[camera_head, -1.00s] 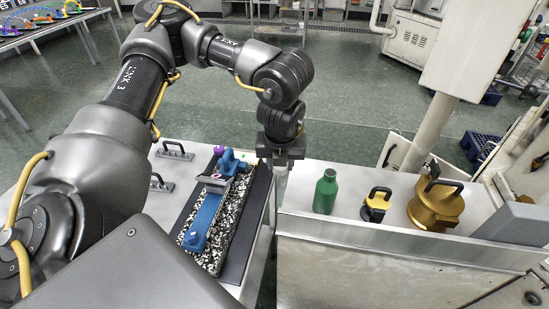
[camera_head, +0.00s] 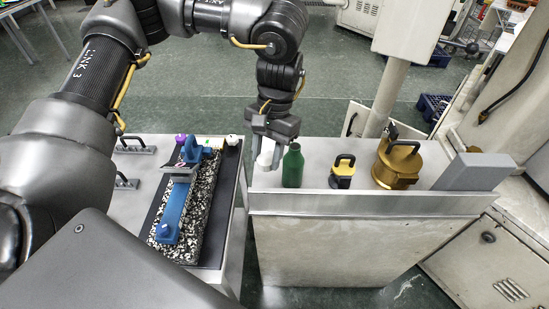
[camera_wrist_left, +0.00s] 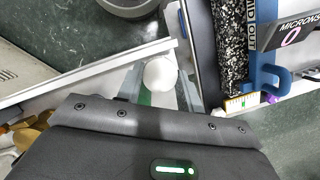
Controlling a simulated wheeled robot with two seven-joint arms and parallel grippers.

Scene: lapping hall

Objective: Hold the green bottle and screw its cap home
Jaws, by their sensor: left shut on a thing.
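The green bottle (camera_head: 292,168) stands upright on the right-hand metal bench, near its left end, with a bare green neck. My left gripper (camera_head: 266,158) hangs just left of the bottle, shut on a white cap (camera_head: 265,160). The cap is apart from the bottle neck in the head view. In the left wrist view the round white cap (camera_wrist_left: 160,73) shows between the fingers, with a bit of green bottle (camera_wrist_left: 144,97) behind and beside it. My right gripper is not in view.
A small yellow and black handled piece (camera_head: 342,172) and a larger brass handled pot (camera_head: 397,163) stand right of the bottle. A grey block (camera_head: 474,172) lies farther right. A blue gauge (camera_head: 174,208) lies on a speckled slab on the left bench.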

